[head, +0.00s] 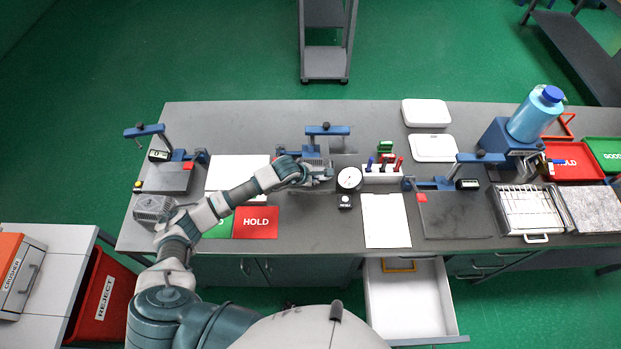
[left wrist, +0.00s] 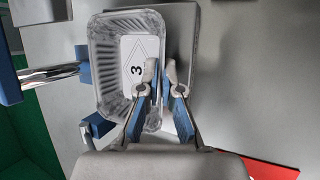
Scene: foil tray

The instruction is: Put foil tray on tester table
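A shiny foil tray (head: 316,178) is at the middle of the bench, under the blue arm of the middle tester (head: 326,130). In the left wrist view the foil tray (left wrist: 105,60) is open side up, with a diamond label marked 3 on its floor. My left gripper (head: 303,175) is at the tray; in the left wrist view its fingertips (left wrist: 161,72) are close together, one on each side of the tray's right wall. The grey tester table (left wrist: 180,35) shows beside the tray. I cannot tell whether the tray rests on it. My right gripper is not in view.
A dial gauge (head: 349,178) and pen holder (head: 382,174) stand close right of the middle tester. Similar testers stand left (head: 172,170) and right (head: 450,205). An open drawer (head: 410,295) juts from the front.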

